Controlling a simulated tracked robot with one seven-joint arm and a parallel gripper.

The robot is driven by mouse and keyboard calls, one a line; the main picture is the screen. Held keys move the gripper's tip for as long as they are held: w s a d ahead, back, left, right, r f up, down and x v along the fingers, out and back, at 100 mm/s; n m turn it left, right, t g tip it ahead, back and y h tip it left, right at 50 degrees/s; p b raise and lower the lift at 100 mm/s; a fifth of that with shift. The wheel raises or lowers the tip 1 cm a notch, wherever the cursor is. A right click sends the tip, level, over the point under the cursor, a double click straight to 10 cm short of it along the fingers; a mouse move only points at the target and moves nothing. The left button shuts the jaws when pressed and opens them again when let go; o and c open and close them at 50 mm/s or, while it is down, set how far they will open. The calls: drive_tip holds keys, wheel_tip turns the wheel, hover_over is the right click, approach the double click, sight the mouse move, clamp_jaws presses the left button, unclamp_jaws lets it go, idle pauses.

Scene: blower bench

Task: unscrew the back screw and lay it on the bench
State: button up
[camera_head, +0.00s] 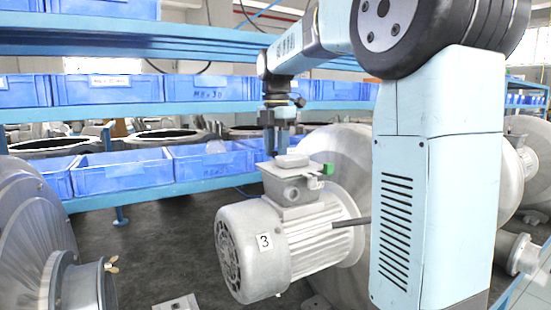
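A grey ribbed motor (285,245) with a "3" label stands in the middle, in front of a large round blower housing (345,150). On its top sits a terminal box (290,185) with a small raised lid (291,160) and a green piece at its right side. My gripper (272,152) points down just above the box's back left edge. Its fingers look close together, but I cannot tell whether they are shut or hold anything. I cannot make out the back screw; the fingers and the lid may hide it.
Blue shelves with blue bins (122,170) run behind. Another metal housing (30,240) with a flange and a brass-coloured wing piece (111,264) stands at the left. A small grey plate (178,302) lies at the bottom edge. The dark surface (160,255) left of the motor is mostly clear.

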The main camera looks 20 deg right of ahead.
drive_tip(key=m, duration=0.4)
drive_tip(key=shift+m, duration=0.4)
drive_tip(key=m, duration=0.5)
drive_tip(key=shift+m, duration=0.4)
drive_tip(key=m, duration=0.5)
drive_tip(key=shift+m, duration=0.4)
drive_tip(key=m, duration=0.5)
drive_tip(key=shift+m, duration=0.3)
drive_tip(key=shift+c, duration=0.4)
clamp_jaws()
drive_tip(key=n, duration=0.3)
drive_tip(key=shift+n, duration=0.4)
drive_tip(key=shift+r, duration=0.75)
